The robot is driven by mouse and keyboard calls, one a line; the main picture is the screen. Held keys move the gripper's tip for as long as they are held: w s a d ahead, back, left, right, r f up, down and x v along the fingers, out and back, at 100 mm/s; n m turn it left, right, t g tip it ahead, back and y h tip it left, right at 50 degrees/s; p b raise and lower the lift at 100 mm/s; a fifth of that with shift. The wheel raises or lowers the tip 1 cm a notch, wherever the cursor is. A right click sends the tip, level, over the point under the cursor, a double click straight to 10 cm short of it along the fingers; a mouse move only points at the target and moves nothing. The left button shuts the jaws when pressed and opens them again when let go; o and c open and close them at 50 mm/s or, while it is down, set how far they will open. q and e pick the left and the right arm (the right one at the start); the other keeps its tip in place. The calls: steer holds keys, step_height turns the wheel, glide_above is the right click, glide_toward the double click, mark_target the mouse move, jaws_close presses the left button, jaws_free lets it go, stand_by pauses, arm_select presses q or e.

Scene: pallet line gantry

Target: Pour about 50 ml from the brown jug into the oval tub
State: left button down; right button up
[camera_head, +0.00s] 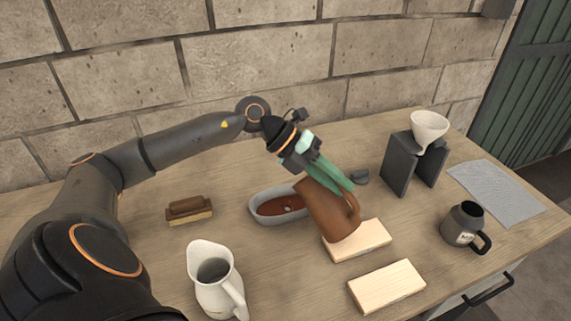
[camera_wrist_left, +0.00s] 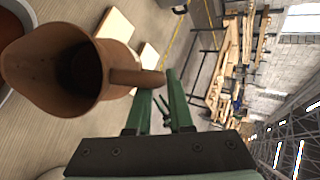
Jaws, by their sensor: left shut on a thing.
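The brown jug (camera_head: 328,212) is tilted left in the head view, with its mouth over the right end of the oval tub (camera_head: 256,218). My left gripper (camera_head: 343,182) has green fingers and is shut on the jug's handle. In the left wrist view my left gripper (camera_wrist_left: 158,84) also shows at the handle, and the jug (camera_wrist_left: 60,75) shows its dark inside. The grey tub holds reddish-brown contents with a small pale spot. No clear stream shows between jug and tub. My right gripper is not in view.
A white jug (camera_head: 215,283) stands in front of the tub. A brown-handled brush (camera_head: 190,210) lies left. Two pale boards (camera_head: 387,286) lie right of centre. A dark mug (camera_head: 462,224), a grey stand (camera_head: 399,163) with a white funnel (camera_head: 429,127) and a grey cloth (camera_head: 497,192) are further right.

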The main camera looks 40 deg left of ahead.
arm_select(q)
steer(key=shift+d, duration=0.1)
steer(key=shift+d+r+y, duration=0.1)
steer(key=shift+d+y, duration=0.45)
steer(key=shift+y, duration=0.15)
steer(key=shift+d+m, duration=0.1)
steer(key=shift+m, duration=0.2)
stand_by(0.8)
steer(key=shift+d+y, duration=0.15)
steer(key=shift+y, duration=0.15)
